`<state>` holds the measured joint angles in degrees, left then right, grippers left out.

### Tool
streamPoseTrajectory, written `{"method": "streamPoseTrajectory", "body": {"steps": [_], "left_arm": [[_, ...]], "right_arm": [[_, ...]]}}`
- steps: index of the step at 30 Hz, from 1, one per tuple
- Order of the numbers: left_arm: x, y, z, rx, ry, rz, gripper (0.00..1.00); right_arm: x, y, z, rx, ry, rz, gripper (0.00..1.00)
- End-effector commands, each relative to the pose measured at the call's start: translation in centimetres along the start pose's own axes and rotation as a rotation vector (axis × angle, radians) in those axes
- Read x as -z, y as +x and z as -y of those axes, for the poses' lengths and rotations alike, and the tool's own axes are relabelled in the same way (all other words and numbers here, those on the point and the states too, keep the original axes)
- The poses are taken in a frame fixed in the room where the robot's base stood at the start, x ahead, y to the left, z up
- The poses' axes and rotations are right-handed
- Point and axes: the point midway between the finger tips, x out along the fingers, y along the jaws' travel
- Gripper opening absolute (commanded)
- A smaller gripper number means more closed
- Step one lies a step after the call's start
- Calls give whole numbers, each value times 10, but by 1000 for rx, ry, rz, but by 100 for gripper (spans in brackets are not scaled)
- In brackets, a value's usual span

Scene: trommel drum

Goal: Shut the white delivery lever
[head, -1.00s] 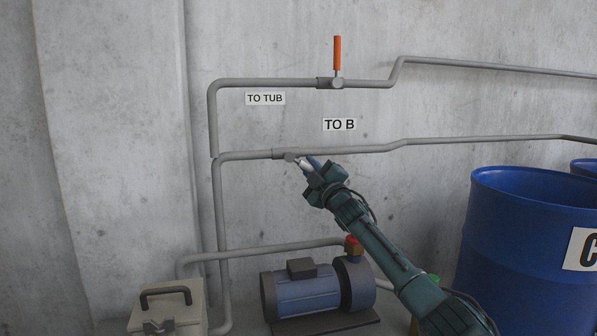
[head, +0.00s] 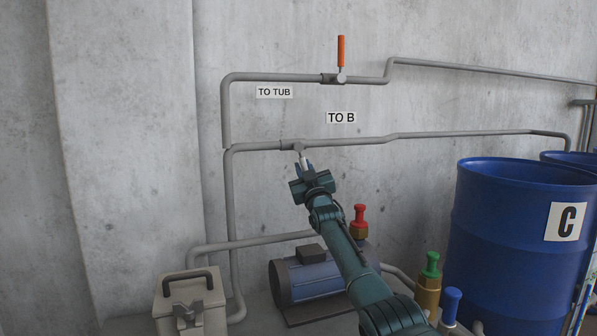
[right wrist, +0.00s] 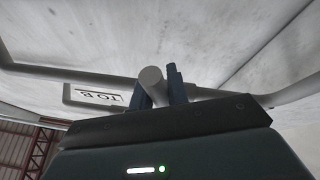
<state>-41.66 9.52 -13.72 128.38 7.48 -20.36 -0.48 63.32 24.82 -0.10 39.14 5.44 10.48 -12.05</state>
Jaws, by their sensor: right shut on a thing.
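The white delivery lever (head: 300,151) is on the valve of the lower pipe, left of and below the "TO B" sign (head: 341,117). It points down from the valve, roughly crosswise to the pipe. My right gripper (head: 305,164) reaches up from below and is shut on the lever, with the fingers covering most of it. In the right wrist view the lever's pale round end (right wrist: 152,84) sits between the two dark blue fingers. My left gripper is not in view.
An orange lever (head: 341,51) stands upright on the upper pipe, near the "TO TUB" sign (head: 274,92). A blue pump (head: 307,280), red, green and blue knobs, and blue drum C (head: 500,240) are below and right. A beige box (head: 190,298) stands lower left.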

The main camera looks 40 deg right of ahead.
Motion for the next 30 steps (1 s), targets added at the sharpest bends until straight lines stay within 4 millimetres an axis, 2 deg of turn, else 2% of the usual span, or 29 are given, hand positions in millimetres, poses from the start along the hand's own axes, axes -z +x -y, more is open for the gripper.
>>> {"method": "streamPoseTrajectory", "body": {"steps": [12, 30], "left_arm": [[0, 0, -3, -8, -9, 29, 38], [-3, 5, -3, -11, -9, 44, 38]], "right_arm": [[2, 0, 10, -92, 231, 47, 0], [4, 0, 12, -117, 287, 57, 0]]}}
